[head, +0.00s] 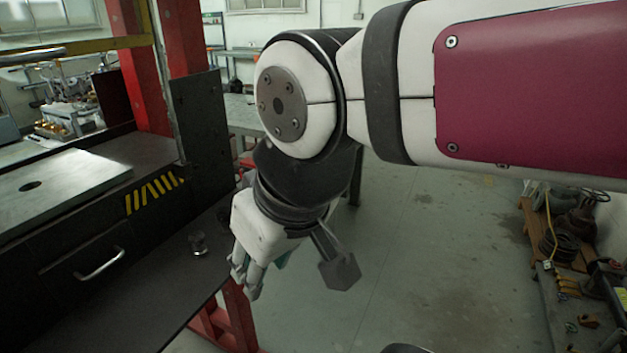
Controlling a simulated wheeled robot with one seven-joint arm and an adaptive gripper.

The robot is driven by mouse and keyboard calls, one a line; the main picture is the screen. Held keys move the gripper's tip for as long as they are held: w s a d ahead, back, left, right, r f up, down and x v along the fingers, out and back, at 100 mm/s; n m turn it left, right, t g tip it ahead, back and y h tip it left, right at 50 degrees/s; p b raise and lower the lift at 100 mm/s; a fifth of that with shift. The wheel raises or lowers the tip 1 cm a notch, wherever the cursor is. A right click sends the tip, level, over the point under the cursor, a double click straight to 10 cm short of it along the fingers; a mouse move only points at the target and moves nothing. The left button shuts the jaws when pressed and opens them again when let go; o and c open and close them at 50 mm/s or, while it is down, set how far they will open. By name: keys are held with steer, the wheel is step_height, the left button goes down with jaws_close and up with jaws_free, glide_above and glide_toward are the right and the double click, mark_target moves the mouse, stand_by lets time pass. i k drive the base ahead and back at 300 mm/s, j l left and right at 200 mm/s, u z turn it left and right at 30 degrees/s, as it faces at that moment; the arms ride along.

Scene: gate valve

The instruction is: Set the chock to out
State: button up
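I cannot pick out the chock for certain in the head view. A small metal knob-like piece (198,244) stands on the dark lower shelf, left of my gripper. My gripper (250,284) points down past the right edge of that shelf, apart from the small piece. Its fingers are seen from the side and overlap, so I cannot tell whether they are open or shut. A bit of teal shows behind the fingers, and its nature is unclear. A grey flat paddle (340,271) sticks out to the right of my gripper.
A dark bench with a drawer handle (100,264), a yellow-black striped patch (154,194) and a grey plate (62,188) fills the left. A dark upright panel (201,130) and red posts (184,38) stand behind. Open floor (440,270) lies right, then a cluttered shelf (562,255).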

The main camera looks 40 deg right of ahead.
mark_target(590, 320)
steer(key=z, duration=2.1)
steer(key=i+z, duration=0.2)
steer(key=z, duration=1)
steer(key=i+j, duration=0.2)
steer(key=j, duration=0.2)
steer(key=z, duration=0.05)
